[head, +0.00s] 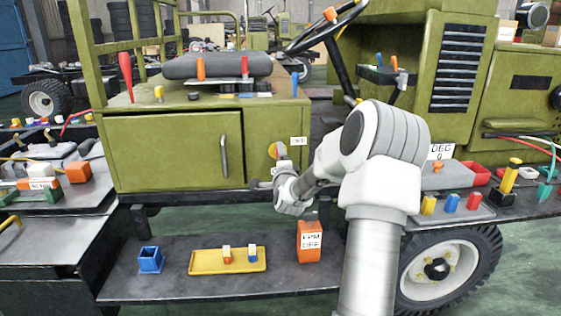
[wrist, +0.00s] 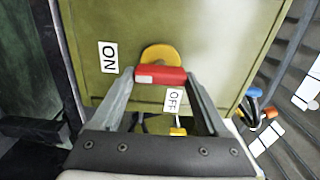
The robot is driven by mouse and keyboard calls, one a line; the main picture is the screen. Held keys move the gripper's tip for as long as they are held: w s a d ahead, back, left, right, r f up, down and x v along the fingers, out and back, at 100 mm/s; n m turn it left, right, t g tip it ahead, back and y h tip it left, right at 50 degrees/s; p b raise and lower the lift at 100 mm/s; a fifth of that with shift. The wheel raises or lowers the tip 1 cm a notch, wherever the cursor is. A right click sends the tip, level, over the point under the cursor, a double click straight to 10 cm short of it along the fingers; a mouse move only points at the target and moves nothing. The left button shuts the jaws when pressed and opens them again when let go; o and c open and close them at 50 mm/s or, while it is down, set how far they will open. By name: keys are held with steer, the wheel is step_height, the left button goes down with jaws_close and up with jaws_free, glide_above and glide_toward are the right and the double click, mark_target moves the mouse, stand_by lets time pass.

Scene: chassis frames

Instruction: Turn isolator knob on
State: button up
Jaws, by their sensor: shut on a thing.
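The isolator knob is a red handle (wrist: 162,74) with a white patch at one end, on a round yellow plate (wrist: 160,54) fixed to a green panel. In the wrist view, an ON label (wrist: 108,57) is left of it and an OFF label (wrist: 174,99) is below and right. My gripper (wrist: 160,80) is shut on the handle, one finger at each end. In the head view, the yellow plate (head: 278,150) shows on the green cabinet, with OFF (head: 298,140) beside it.
A cabinet door with a metal handle (head: 224,156) is left of the knob. Below are a shelf with a yellow tray (head: 199,267), a blue bin (head: 150,260) and an orange box (head: 309,243). A grey tray (head: 443,214) with coloured pieces is at right.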

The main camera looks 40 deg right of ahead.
steer(key=shift+m, duration=0.3)
steer(key=o, duration=1.2)
steer(key=shift+o, duration=0.2)
steer(key=p+v, duration=0.2)
steer(key=v, duration=1.5)
steer(key=shift+s+p, duration=0.25)
steer(key=shift+p, duration=0.1)
